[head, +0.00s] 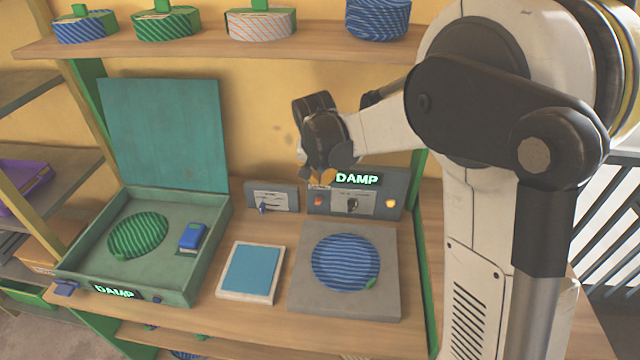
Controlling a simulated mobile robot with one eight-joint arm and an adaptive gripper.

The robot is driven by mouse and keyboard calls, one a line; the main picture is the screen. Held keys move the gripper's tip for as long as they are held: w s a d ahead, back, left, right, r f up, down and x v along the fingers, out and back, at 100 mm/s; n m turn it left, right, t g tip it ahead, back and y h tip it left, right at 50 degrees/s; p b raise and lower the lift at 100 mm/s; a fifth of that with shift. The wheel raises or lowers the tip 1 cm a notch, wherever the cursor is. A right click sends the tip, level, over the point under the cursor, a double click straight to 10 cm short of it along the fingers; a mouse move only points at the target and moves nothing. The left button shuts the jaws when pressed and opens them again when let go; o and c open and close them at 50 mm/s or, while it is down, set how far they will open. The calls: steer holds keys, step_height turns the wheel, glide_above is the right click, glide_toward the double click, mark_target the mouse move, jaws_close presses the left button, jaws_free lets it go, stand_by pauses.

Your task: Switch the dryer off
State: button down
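A grey control panel (375,192) stands at the back of the bench, behind a grey slab. I cannot tell which of the two is the dryer. My gripper (322,177) is at the panel's upper left and hides part of it. Its fingers are small and partly hidden, so contact and opening are unclear.
A smaller panel (272,197) with a lever stands left of the control panel. A blue striped disc lies on the grey slab (386,305). A blue-topped pad (252,270) lies between slab and box. A shelf (230,42) with striped discs hangs above.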

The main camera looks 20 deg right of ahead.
mark_target(321, 199)
steer(key=b+x, duration=0.2)
steer(key=x, duration=0.6)
steer(key=shift+w+f, duration=0.1)
steer(key=shift+f, duration=0.1)
steer(key=shift+s+a+f+t+h+b, duration=0.15)
steer(key=shift+s+t+h+b, duration=0.15)
steer(key=shift+t+b, duration=0.4)
steer(key=shift+s+a+f+t+h+b, duration=0.1)
steer(key=shift+s+f+t+h+b, duration=0.15)
steer(key=shift+t+b, duration=0.4)
steer(key=shift+s+f+t+h+b, duration=0.25)
steer(key=shift+t+h+b, duration=0.2)
steer(key=shift+t+b, duration=0.35)
steer(key=shift+s+a+f+b, duration=0.15)
steer(key=shift+s+f+b, duration=0.2)
steer(key=shift+b, duration=0.25)
stand_by(1.0)
steer(key=shift+w, duration=0.1)
stand_by(0.3)
steer(key=shift+w+d+r, duration=0.25)
steer(key=shift+w, duration=0.4)
steer(key=shift+r, duration=0.1)
